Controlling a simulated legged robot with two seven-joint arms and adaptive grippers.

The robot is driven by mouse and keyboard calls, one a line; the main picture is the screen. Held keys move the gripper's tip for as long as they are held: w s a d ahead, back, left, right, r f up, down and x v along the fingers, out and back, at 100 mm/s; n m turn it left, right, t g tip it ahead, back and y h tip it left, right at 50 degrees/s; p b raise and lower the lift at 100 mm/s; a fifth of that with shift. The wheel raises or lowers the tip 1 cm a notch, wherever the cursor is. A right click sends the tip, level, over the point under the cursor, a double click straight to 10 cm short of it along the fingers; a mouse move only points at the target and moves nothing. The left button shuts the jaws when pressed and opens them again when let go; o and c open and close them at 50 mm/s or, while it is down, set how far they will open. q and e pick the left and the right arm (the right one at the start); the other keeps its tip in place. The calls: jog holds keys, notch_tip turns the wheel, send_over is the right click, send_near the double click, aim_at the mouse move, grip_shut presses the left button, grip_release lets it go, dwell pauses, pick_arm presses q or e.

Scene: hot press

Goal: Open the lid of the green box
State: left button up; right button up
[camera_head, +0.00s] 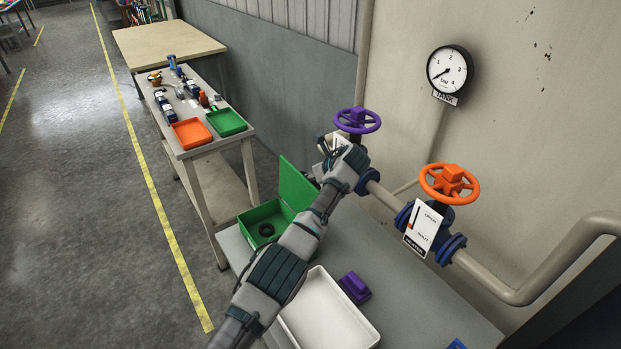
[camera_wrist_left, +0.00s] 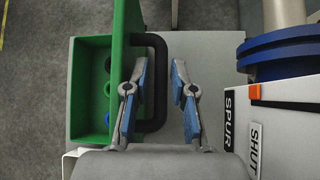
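The green box (camera_head: 255,216) stands on the grey bench beyond my left forearm. Its lid (camera_head: 297,186) is up, standing roughly upright on the box's right side. Dark ring-like parts lie inside the box. In the left wrist view the box (camera_wrist_left: 77,95) is at left, with the lid (camera_wrist_left: 124,60) seen nearly edge-on. A black handle (camera_wrist_left: 160,50) sticks out from the lid. My left gripper (camera_wrist_left: 159,68) is open, and the handle's outer bar appears between its fingers; contact cannot be told. In the head view this gripper (camera_head: 325,146) is beside the lid, near the purple valve. My right gripper is not in view.
A purple valve wheel (camera_head: 357,121) and an orange one (camera_head: 449,184) sit on the pipe at right, with white label plates. A white tray (camera_head: 328,330) and a purple block (camera_head: 355,287) are on the bench. A parts cart (camera_head: 195,147) stands behind.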

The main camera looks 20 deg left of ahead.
pick_arm(q)
jog(key=v, duration=1)
jog(key=shift+d+r, duration=0.25)
jog(key=shift+d, duration=0.05)
jog(key=shift+c, duration=0.3)
